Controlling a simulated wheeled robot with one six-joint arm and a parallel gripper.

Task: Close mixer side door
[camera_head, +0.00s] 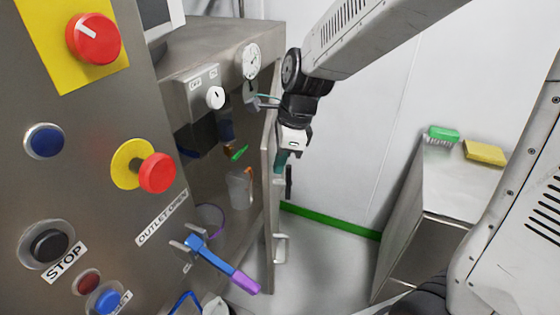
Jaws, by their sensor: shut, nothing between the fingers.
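The mixer side door (267,200) is a tall, thin metal panel seen almost edge-on in the head view, standing out from the mixer's grey steel body (215,40). A pale handle-like bracket (281,248) is on its right face, low down.
A control panel (110,190) with several buttons fills the left. A steel cabinet (440,185) at right carries a green brush (443,133) and yellow sponge (484,152). Floor between is clear.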

